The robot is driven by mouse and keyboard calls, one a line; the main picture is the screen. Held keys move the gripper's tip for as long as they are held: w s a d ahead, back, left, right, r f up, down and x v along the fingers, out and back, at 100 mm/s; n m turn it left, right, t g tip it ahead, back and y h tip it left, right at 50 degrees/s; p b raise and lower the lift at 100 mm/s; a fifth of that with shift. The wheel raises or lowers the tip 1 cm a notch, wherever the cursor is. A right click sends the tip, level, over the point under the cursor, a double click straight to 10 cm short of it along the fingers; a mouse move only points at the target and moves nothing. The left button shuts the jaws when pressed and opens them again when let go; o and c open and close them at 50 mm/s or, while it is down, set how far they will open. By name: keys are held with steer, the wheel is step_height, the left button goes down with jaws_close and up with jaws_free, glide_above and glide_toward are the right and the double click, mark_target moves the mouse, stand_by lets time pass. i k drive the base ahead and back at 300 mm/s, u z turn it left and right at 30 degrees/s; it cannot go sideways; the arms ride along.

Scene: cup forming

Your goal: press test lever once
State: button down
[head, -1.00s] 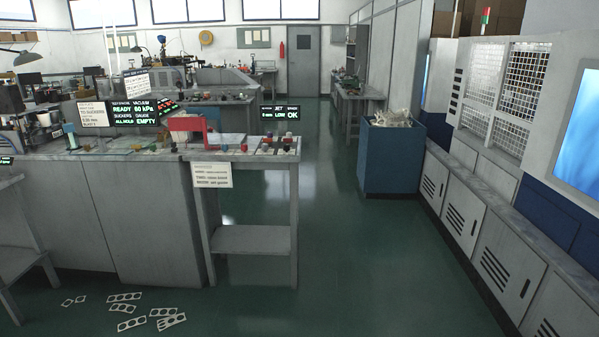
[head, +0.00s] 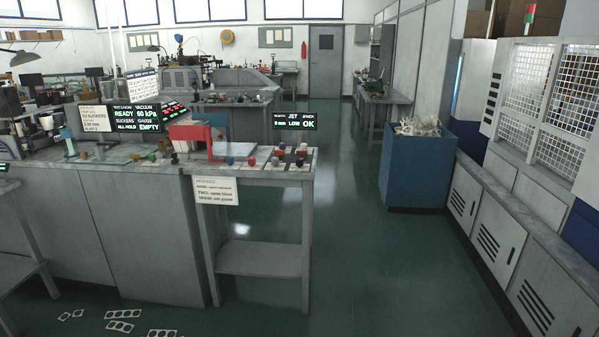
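A grey workbench (head: 120,235) stands at left centre in the head view. Small fittings with red and dark knobs (head: 278,161) stand on its right end, and a red frame (head: 215,138) stands left of them. A teal upright piece (head: 68,142) is farther left on the bench. I cannot tell which small part is the test lever. A display (head: 138,117) reads READY, 60 kPa and EMPTY; another display (head: 294,121) reads JET, LOW and OK. My gripper is not in view.
A blue bin (head: 418,175) filled with pale scraps stands right of the bench. Grey cabinets (head: 500,235) line the right wall. Open green floor (head: 350,225) lies between. Perforated white strips (head: 123,315) lie on the floor at front left. A paper notice (head: 215,190) hangs on the bench front.

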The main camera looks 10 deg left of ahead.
mark_target(117, 144)
steer(key=u, duration=0.3)
steer(key=i, duration=1.55)
steer(key=u, duration=0.65)
steer(key=i, duration=0.7)
steer(key=u, duration=0.9)
steer(key=i, duration=0.5)
steer(key=u, duration=0.95)
steer(key=i, duration=1.1)
steer(key=u, duration=0.5)
